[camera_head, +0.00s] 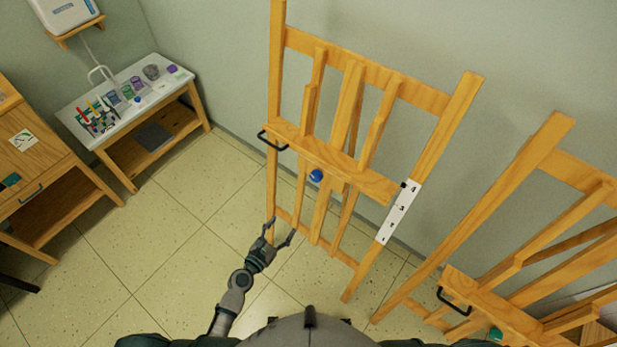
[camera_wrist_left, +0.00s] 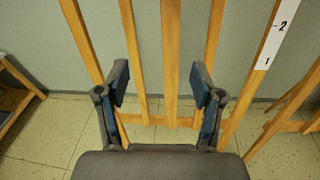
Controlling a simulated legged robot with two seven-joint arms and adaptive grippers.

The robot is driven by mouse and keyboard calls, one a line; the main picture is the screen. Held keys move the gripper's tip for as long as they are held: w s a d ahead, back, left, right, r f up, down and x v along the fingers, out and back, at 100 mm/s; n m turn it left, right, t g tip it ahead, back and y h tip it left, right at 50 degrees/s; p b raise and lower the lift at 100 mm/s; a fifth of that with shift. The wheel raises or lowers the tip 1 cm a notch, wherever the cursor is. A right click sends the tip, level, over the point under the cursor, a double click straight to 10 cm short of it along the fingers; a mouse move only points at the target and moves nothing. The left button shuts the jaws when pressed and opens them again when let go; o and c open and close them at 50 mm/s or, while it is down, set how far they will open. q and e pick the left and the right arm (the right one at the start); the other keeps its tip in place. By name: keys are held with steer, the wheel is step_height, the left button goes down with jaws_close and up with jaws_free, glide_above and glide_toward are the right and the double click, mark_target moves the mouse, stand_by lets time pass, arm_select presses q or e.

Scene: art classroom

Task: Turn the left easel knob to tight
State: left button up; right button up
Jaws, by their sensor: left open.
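The left easel (camera_head: 276,90) is a wooden frame standing against the wall in the head view. Its blue knob (camera_head: 316,175) sits at the middle, just below the wooden tray ledge (camera_head: 330,158). A white number scale (camera_head: 399,212) is fixed on its right leg. My left gripper (camera_head: 280,232) is open and empty, below and left of the knob and apart from it. In the left wrist view the open fingers (camera_wrist_left: 160,97) frame the easel's slats (camera_wrist_left: 171,60); the knob does not show there. My right gripper is not in view.
A second easel (camera_head: 530,190) stands at the right, with a black handle and a green knob (camera_head: 495,333). A white-topped table (camera_head: 130,99) with jars and brushes stands at back left, beside a wooden cabinet (camera_head: 40,175). Tiled floor (camera_head: 170,240) is clear at left.

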arm_select(q)
step_height(320, 180, up, 7)
steer(key=d+n+t+h, duration=0.1)
steer(key=d+n, duration=0.1)
steer(key=n, duration=0.1)
steer(key=p, duration=0.1)
glide_toward(314, 179)
steer(key=x, duration=0.9)
steer(key=shift+w+a+b, duration=0.15)
steer(key=shift+w+b, duration=0.05)
steer(key=shift+b, duration=0.1)
steer(key=shift+w+d, duration=0.15)
steer(key=shift+d, duration=0.1)
steer(key=shift+w+d+r, duration=0.1)
steer(key=shift+d, duration=0.3)
steer(key=shift+c, duration=0.6)
steer(key=shift+a, duration=0.15)
steer(key=c, duration=0.8)
steer(key=shift+a, duration=0.1)
steer(key=shift+c, duration=1)
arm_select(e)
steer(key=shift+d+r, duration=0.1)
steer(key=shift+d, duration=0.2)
